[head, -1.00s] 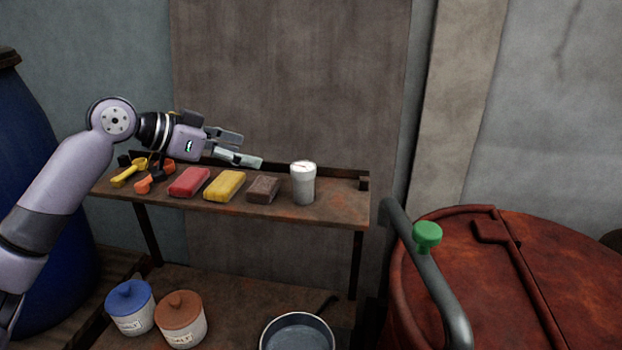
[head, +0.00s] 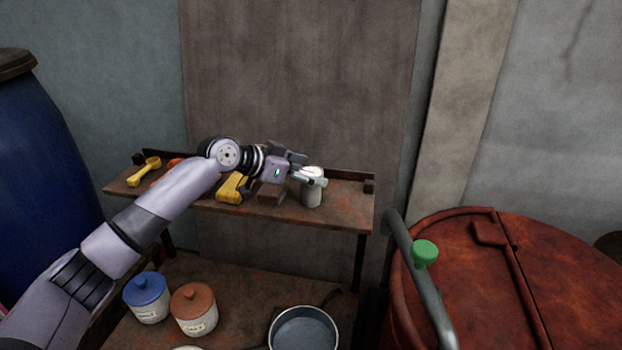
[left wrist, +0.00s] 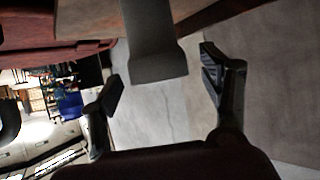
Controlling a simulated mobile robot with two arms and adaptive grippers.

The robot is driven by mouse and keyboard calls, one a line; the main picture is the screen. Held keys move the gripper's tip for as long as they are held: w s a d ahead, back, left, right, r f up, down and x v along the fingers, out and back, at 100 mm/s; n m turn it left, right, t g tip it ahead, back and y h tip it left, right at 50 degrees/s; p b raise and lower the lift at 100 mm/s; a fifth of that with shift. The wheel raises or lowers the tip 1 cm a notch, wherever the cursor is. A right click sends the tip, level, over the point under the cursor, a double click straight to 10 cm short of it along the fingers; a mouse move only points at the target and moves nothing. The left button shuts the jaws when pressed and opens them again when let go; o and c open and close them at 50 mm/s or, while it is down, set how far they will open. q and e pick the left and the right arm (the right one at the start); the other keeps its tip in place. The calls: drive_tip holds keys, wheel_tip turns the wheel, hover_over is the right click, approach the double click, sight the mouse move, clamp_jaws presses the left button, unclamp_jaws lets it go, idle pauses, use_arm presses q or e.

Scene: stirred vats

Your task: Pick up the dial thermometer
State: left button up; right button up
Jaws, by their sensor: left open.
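The dial thermometer (head: 312,196) is a pale grey upright cylinder with a white round top, standing at the right part of the wooden shelf. My left gripper (head: 308,170) is at its upper left side, open, its fingers partly covering its top. In the left wrist view the grey body that looks like the thermometer (left wrist: 155,60) reaches in from the top between the two open fingers of my left gripper (left wrist: 166,88). Gaps show on both sides of it there, and nothing is gripped. My right gripper is not in view.
On the shelf (head: 345,206), a brown block (head: 271,194), a yellow block (head: 228,190) and a yellow scoop (head: 148,170) stand left of the thermometer. Below are blue-lidded (head: 147,295) and brown-lidded (head: 194,308) jars and a pan (head: 303,330). A rusty vat (head: 480,300) is at right.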

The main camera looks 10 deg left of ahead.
use_arm(q)
drive_tip(key=shift+w+d+f, duration=0.35)
drive_tip(key=shift+w+d, duration=0.1)
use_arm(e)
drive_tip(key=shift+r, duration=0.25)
use_arm(q)
drive_tip(key=shift+a, duration=0.1)
drive_tip(key=shift+c, duration=0.5)
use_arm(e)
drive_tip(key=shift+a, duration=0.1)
use_arm(q)
drive_tip(key=c, duration=0.4)
drive_tip(key=shift+r, duration=0.1)
drive_tip(key=c, duration=0.9)
drive_tip(key=shift+o, duration=0.2)
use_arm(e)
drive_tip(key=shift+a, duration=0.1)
